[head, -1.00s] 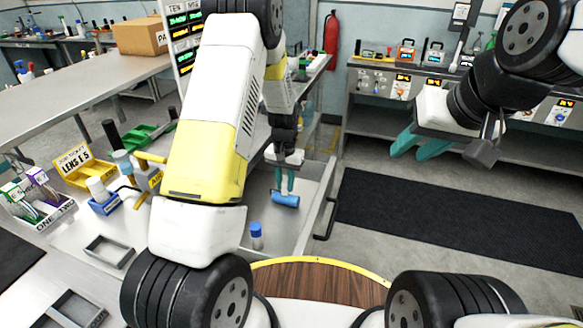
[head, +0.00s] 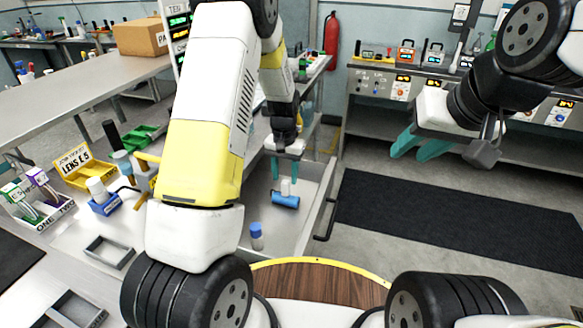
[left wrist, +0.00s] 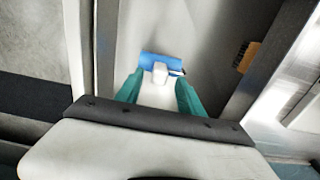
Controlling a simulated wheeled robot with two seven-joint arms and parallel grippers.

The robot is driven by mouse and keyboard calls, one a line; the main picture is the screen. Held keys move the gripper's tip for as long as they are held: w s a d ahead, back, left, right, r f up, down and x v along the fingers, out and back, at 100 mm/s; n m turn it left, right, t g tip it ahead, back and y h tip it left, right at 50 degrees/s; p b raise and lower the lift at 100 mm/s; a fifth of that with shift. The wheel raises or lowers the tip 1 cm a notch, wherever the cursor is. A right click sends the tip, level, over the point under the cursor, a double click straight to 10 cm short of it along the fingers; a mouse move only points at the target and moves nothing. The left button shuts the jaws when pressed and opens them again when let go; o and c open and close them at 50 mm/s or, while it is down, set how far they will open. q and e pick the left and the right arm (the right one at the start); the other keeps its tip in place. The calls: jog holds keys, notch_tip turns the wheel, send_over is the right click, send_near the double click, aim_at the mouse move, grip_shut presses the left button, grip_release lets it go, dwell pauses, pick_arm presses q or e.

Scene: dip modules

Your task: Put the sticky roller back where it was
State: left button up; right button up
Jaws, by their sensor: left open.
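The sticky roller, a blue cylinder (head: 286,201) with a white handle, lies in the open grey drawer (head: 306,222). It also shows in the left wrist view (left wrist: 161,61), its white handle pointing toward my gripper. My left gripper (head: 284,175) is above the roller with its teal fingers apart. In the left wrist view the left gripper (left wrist: 158,88) has a finger on each side of the handle, with gaps, and nothing is gripped. My right gripper (head: 418,148) hangs empty at the upper right, its fingers apart.
A blue-capped bottle (head: 256,236) stands near the drawer's front. A brown-bristled item (left wrist: 248,57) lies at the drawer's side. The table left holds a yellow bin (head: 86,170), a label-marked rack (head: 46,212) and small trays. A dark mat (head: 440,225) covers the floor right.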

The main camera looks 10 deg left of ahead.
pick_arm(q)
jog(key=s+a+r+t+h, duration=0.1)
jog(key=s+r, duration=0.4)
jog(key=r, duration=0.7)
jog(key=s+a+r+t+h, duration=0.15)
jog(key=s+r, duration=0.25)
jog(key=r, duration=0.7)
jog(key=s+r+t, duration=0.2)
jog(key=s+r, duration=0.1)
jog(key=s, duration=0.5)
jog(key=s+r+n+t, duration=0.1)
jog(key=s+r, duration=0.2)
jog(key=s, duration=0.5)
jog(key=shift+s+r+n+t, duration=0.25)
jog(key=shift+s+n+t, duration=0.05)
jog(key=shift+s+t, duration=0.1)
jog(key=shift+s, duration=0.1)
